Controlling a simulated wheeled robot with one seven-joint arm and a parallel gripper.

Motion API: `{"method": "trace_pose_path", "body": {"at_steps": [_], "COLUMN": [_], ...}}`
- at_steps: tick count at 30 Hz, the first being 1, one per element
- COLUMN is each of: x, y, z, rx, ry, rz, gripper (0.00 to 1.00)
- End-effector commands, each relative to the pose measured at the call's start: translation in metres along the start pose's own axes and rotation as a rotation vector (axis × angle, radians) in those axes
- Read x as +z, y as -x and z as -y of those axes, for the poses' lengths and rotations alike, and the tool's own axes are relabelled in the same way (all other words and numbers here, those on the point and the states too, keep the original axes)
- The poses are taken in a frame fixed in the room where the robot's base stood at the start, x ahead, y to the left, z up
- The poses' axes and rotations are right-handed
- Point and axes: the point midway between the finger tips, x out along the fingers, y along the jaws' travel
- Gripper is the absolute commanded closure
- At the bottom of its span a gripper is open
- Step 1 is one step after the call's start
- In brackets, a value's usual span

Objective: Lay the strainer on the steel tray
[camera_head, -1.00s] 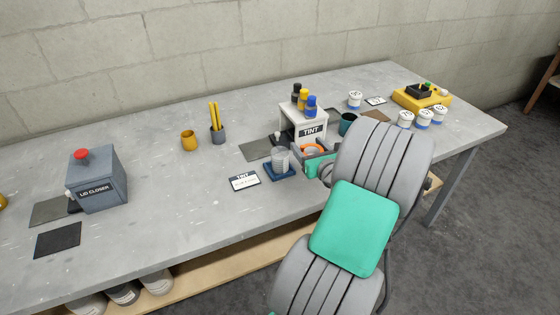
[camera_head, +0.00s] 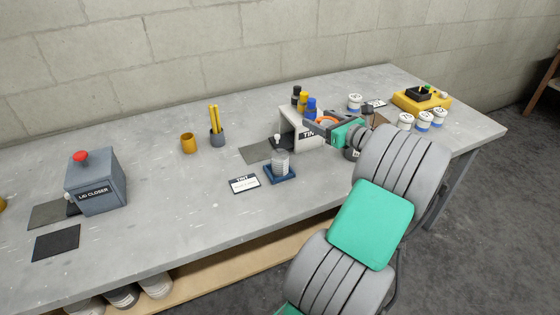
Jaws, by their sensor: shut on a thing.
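My gripper (camera_head: 312,129) is raised in front of the white tint box, its dark fingers pointing left. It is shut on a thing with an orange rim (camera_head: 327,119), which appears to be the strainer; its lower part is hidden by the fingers. I cannot pick out the steel tray for certain. A flat dark grey plate (camera_head: 256,151) lies on the bench left of the tint box, apart from the gripper. My arm hides part of the bench to the right.
A grey ribbed can (camera_head: 280,160) stands on a blue base (camera_head: 281,178), near a TINT card (camera_head: 244,184). The tint box (camera_head: 290,125) carries several bottles. White tubs (camera_head: 405,121) stand at the right.

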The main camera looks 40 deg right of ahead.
Motion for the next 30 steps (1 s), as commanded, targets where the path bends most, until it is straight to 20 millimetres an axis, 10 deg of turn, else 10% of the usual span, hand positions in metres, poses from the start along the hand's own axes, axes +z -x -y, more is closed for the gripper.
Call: {"method": "trace_pose_path", "body": {"at_steps": [15, 30], "x": [-0.056, -0.109], "y": [-0.087, -0.115], "z": [-0.082, -0.101], "rx": [0.004, -0.001], "ry": [-0.005, -0.001], "rz": [-0.003, 0.0], "gripper": [0.71, 0.71]}}
